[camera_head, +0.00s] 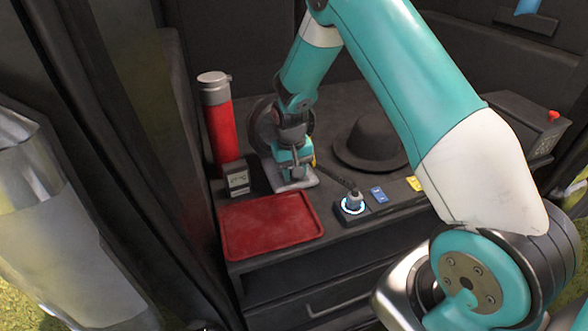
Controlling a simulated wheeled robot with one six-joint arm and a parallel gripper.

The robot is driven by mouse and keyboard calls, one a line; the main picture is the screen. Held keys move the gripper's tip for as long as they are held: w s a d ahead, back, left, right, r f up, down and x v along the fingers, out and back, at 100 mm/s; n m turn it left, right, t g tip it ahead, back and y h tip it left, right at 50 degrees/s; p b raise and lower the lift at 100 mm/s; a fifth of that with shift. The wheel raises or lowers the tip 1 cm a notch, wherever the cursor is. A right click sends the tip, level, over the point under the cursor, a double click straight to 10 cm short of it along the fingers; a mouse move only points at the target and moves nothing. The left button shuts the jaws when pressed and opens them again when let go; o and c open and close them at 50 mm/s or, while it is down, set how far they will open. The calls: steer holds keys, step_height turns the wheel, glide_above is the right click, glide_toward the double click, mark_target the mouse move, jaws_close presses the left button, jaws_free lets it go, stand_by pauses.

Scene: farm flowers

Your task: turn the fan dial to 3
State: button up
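The fan (260,128) stands toward the back of the dark desk, its dark round head partly hidden behind my arm. A light grey base (306,178) shows below it, and I take it to be the fan's base. My gripper (292,176) points down over this base, at or just above it. The fan dial and its numbers cannot be made out; my gripper may be hiding them. The fingers are too small and covered to tell whether they are open or shut on anything.
A red tray (270,228) lies in front of the base. A small display box (237,178) and a red flask (219,125) stand left.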

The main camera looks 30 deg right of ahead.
stand_by(0.3)
steer(key=o, duration=0.9)
steer(key=r, duration=1.1)
steer(key=a+r, duration=0.1)
steer(key=r, duration=0.5)
steer(key=shift+w+r+p, duration=0.15)
steer(key=shift+r+p, duration=0.1)
steer(key=shift+p, duration=0.15)
